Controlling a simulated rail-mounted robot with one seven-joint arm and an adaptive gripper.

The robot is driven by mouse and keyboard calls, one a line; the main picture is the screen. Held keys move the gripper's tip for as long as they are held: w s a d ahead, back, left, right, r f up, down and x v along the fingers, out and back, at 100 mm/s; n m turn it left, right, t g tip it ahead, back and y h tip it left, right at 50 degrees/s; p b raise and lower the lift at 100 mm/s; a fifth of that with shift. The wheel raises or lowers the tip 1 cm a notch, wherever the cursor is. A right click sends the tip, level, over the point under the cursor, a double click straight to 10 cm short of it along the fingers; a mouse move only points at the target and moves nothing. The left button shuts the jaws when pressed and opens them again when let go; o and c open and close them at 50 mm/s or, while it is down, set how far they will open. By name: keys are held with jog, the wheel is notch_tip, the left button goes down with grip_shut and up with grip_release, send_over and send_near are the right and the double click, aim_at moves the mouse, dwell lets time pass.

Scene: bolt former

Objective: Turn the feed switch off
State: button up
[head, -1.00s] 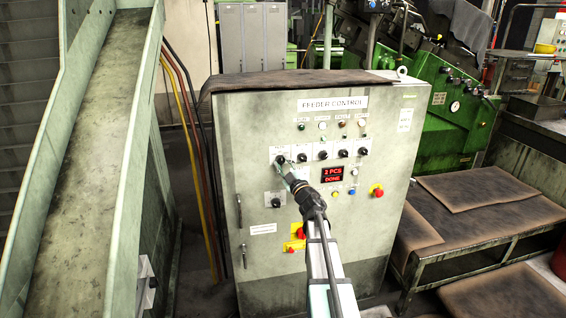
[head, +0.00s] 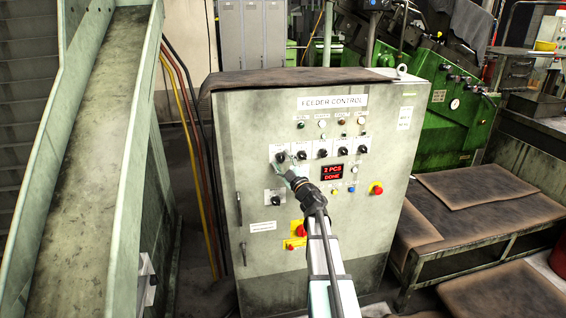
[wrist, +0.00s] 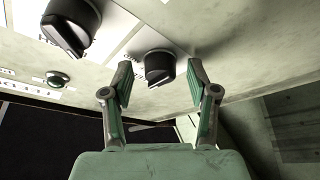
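The feeder control cabinet (head: 250,180) has a row of black rotary knobs under its lamps. The labels over the knobs are too small to read, so I cannot tell which one is the feed switch. My gripper (head: 286,165) is at the leftmost knob (head: 282,155) of the row. In the wrist view, my gripper (wrist: 160,76) is open, with one finger on either side of a black knob (wrist: 158,68). I see gaps between the knob and both fingers. The neighbouring knob (wrist: 70,28) is at the upper left there.
A red display (head: 332,172) reads "3 PCS DONE". A red button (head: 376,188) is to its right, and a red switch on a yellow plate (head: 298,232) is lower down. Another black knob (head: 276,199) sits below the row. A metal chute (head: 85,150) stands at left.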

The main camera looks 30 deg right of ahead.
jog(key=v, duration=1.2)
